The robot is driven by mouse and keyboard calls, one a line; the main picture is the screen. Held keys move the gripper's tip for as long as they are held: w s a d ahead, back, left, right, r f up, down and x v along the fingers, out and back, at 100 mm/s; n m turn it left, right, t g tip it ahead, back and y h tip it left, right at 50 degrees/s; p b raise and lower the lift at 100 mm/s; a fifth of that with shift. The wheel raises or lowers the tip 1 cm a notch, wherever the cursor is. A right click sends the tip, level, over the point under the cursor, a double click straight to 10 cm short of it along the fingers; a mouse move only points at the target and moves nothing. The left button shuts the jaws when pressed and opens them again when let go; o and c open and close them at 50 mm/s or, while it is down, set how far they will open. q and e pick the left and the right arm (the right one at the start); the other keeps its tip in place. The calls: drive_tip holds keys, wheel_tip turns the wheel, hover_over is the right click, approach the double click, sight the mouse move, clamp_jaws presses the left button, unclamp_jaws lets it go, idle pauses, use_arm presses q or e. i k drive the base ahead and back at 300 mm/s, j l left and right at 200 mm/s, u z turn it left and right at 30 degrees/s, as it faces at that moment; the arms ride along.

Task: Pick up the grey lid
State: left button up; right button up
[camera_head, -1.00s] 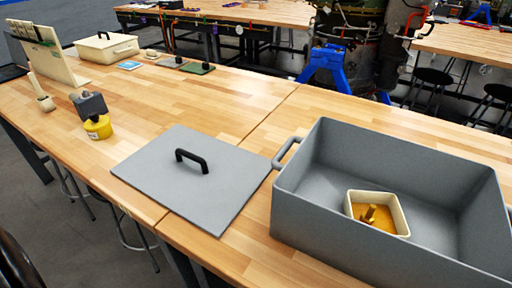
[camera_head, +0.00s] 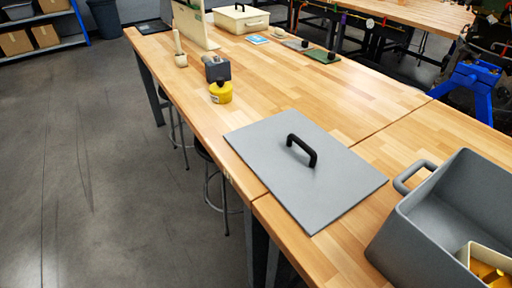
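The grey lid (camera_head: 290,178) is a flat grey plate with a black arched handle (camera_head: 302,149) standing up near its middle. It lies flat on the wooden table, close to the front edge. The open grey box (camera_head: 408,232) stands to the right of the lid, with a small gap between them. Neither of my grippers shows in the head view.
A cream tray (camera_head: 476,257) with a golden part is inside the box. A yellow container (camera_head: 221,92) and a dark grey block (camera_head: 216,68) stand left of the lid. The wooden table (camera_head: 290,87) is clear behind the lid. Open floor (camera_head: 95,170) lies left.

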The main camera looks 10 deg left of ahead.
sight(317, 178)
drive_tip(key=i+j+z, duration=0.1)
drive_tip(key=j+z, duration=0.35)
drive_tip(key=j, duration=0.2)
drive_tip(key=j+z, duration=0.45)
drive_tip(key=j, duration=0.25)
